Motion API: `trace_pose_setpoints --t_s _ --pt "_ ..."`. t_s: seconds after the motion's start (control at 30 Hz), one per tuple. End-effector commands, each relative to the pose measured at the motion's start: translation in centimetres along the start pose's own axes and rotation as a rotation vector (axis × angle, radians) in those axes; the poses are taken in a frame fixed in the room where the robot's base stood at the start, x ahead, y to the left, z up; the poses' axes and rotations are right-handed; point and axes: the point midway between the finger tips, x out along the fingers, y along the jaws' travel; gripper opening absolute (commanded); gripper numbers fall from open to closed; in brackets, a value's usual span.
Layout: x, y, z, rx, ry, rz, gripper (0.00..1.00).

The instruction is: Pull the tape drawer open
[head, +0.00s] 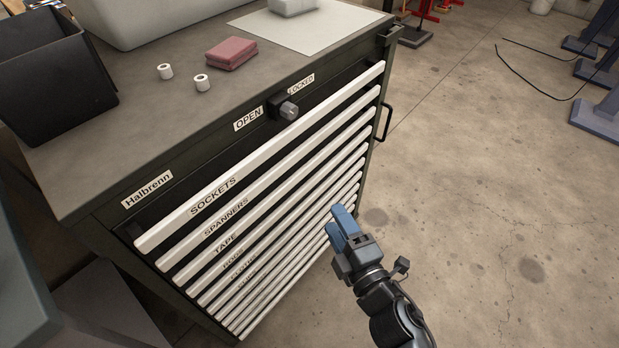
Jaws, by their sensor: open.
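The tool chest has a stack of drawers with long white pull rails. The tape drawer (225,245) is third from the top, labelled TAPE below SOCKETS and SPANNERS, and it looks closed. A lock knob (288,110) sits above the drawers between the labels OPEN and LOCKED; I cannot tell its exact setting. My gripper (342,222) has blue fingers and is open and empty. In the picture it lies at the right part of the drawer front, apart from the tape label. The gap between its fingers and the rails is hard to judge.
On the chest top (130,120) are a black bin (55,80), two small white rolls (202,82), a folded red cloth (232,53) and a white sheet (310,28). A side handle (386,122) sticks out at right.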

Motion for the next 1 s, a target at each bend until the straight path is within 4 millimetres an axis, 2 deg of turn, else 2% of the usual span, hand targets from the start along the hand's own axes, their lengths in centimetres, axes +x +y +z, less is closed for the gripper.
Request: trace_pose_setpoints --t_s 0.03,0.1,0.2,0.47,0.8,1.0 --pt "2.1 0.2 -0.8 -0.041 0.018 0.008 0.55" --pt "4.0 0.3 -1.5 -0.090 0.035 0.012 0.55" --pt "5.7 0.5 -2.2 -0.137 0.049 0.017 0.55" --pt "8.4 0.7 -2.8 -0.161 0.056 0.021 0.55" --pt "13.1 0.8 -3.0 -0.160 0.056 0.020 0.55" --pt "14.2 0.8 -3.1 -0.160 0.056 0.019 0.55"
